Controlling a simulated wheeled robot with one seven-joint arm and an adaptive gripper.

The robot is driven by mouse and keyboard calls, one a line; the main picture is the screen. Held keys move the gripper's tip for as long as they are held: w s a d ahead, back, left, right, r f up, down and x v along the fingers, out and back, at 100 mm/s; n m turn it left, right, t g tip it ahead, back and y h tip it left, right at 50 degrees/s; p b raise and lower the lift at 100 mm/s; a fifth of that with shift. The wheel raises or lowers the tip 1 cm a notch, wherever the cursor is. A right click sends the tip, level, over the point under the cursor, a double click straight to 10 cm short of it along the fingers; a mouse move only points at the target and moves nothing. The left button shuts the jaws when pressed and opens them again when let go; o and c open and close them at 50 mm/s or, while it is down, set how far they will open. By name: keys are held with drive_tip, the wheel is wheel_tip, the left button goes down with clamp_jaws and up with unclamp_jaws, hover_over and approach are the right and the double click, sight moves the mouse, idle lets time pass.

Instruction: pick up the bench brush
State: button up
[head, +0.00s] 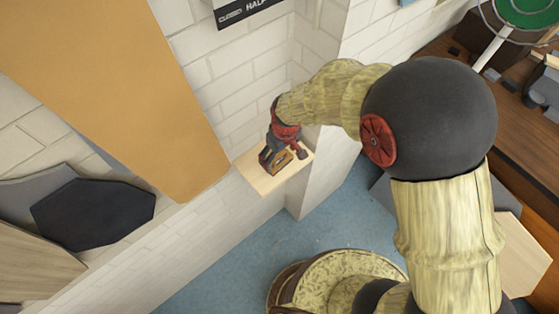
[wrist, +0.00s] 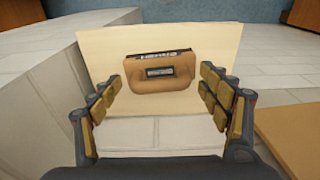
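A tan, rounded block with a dark strip along its far edge and a dark label, which looks like the bench brush (wrist: 178,84), lies on a pale wooden shelf (wrist: 215,45) in the wrist view. My gripper (wrist: 162,88) is open, with its padded fingers apart to the left and right of the brush. No finger clearly touches it. In the head view my gripper (head: 278,161) is low over the shelf (head: 258,184), by the white brick wall. A bit of tan there may be the brush, mostly hidden by the gripper.
A large orange-tan panel (head: 125,85) leans left of the shelf. A brick corner (head: 312,170) stands just right of it. Dark slabs (head: 95,212) lie at the lower left. Blue floor (head: 320,225) is open below, and a brown workbench (head: 510,110) is at right.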

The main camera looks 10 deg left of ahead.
drive_tip(key=shift+c, duration=1.2)
drive_tip(key=c, duration=0.9)
drive_tip(key=shift+r, duration=0.6)
drive_tip(key=shift+c, duration=0.3)
drive_tip(key=s+d+r+b, duration=0.1)
drive_tip(key=s+d+r, duration=0.8)
drive_tip(key=d+r, duration=0.1)
drive_tip(key=shift+d+r+b, duration=0.35)
drive_tip(key=shift+r+b, duration=0.05)
drive_tip(key=shift+r, duration=0.5)
drive_tip(key=shift+s, duration=0.1)
drive_tip(key=o, duration=0.7)
drive_tip(key=c, duration=0.4)
